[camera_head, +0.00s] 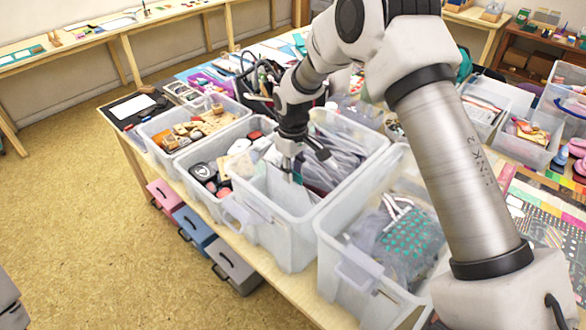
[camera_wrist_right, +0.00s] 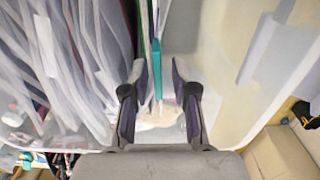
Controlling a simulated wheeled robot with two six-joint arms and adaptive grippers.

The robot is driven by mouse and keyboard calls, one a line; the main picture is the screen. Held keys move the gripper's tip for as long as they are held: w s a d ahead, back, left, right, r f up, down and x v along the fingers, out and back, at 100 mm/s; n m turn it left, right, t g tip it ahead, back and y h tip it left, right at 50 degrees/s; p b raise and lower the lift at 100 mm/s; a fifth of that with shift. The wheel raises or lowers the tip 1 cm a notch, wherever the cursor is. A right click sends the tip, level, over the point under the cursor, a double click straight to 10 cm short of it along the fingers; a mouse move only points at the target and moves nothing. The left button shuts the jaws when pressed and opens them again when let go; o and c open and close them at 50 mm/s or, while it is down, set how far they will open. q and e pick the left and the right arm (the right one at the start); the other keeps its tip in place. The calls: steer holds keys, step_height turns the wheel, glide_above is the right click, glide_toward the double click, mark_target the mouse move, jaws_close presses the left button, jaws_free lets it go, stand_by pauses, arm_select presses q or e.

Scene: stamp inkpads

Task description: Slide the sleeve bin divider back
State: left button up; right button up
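The sleeve bin (camera_head: 290,222) is a clear plastic box in the middle of the row on the table, holding many upright clear sleeves (camera_head: 335,160). The sleeves fill the left of the right wrist view (camera_wrist_right: 60,60). My right gripper (camera_head: 292,174) reaches down into the bin at the front of the sleeves. In the right wrist view its two fingers (camera_wrist_right: 157,72) are apart. A thin upright sheet with a teal edge (camera_wrist_right: 157,55) stands between them, with gaps on both sides. I cannot tell whether this sheet is the divider. My left gripper is not in view.
A clear bin of stamps and inkpads (camera_head: 212,168) and one of wooden blocks (camera_head: 190,128) stand to the left. A bin with a teal-dotted bag (camera_head: 408,238) stands to the right. Inside the sleeve bin, the front part looks mostly empty.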

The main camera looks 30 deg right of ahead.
jaws_close()
steer(key=shift+d, duration=0.1)
steer(key=s+a+p, duration=0.1)
steer(key=s+a, duration=0.1)
steer(key=a, duration=0.4)
steer(key=shift+a, duration=0.15)
steer(key=shift+o, duration=2)
jaws_free()
steer(key=shift+f, duration=0.1)
step_height(320, 180, up, 12)
steer(key=shift+w, duration=0.25)
steer(key=shift+f, duration=0.1)
